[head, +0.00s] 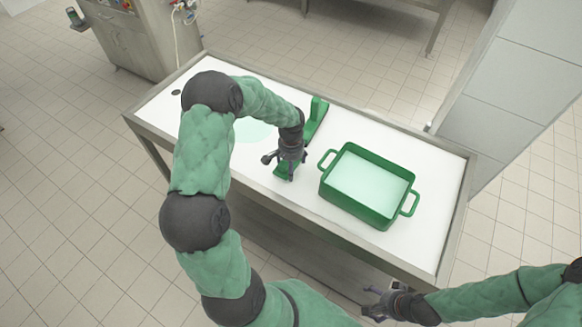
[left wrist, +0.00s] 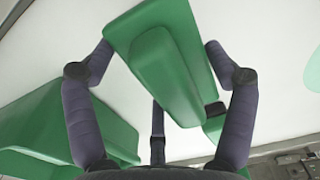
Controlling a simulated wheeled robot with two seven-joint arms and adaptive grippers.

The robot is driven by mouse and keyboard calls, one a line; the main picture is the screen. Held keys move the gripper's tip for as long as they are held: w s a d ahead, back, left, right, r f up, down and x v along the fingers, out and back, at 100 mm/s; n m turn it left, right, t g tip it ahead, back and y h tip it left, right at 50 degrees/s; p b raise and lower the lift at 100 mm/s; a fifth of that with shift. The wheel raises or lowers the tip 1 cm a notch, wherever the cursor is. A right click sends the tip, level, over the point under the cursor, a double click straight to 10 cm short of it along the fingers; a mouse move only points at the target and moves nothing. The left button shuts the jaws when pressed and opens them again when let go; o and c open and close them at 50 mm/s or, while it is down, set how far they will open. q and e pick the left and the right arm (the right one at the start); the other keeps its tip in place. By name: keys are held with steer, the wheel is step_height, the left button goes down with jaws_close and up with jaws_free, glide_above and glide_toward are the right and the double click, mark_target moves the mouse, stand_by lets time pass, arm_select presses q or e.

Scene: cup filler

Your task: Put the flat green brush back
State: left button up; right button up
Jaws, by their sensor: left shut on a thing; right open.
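The flat green brush (head: 282,171) shows partly under my left gripper (head: 290,166) in the head view, over the table's front middle. In the left wrist view, my left gripper's fingers (left wrist: 158,85) are shut on either side of the green brush (left wrist: 165,65), whose raised block faces the camera. Whether it touches the table is unclear. A green stand (head: 317,115) with an upright end stands just behind and right of this gripper, partly hidden by my arm. My right gripper (head: 378,302) is open and empty, low in front of the table.
A green two-handled tray (head: 350,205) with a pale inside stands on the white table (head: 425,170), right of my left gripper. A pale green disc (head: 255,130) lies left of the stand, partly behind my arm. The table's right end is clear. A steel cabinet (head: 130,45) stands behind left.

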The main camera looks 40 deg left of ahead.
arm_select(q)
steer(key=shift+f, duration=0.4)
steer(key=shift+f, duration=0.15)
steer(key=o, duration=0.9)
steer(key=shift+o, duration=0.2)
step_height(320, 180, up, 12)
steer(key=shift+r+p, duration=0.15)
steer(key=shift+p, duration=1)
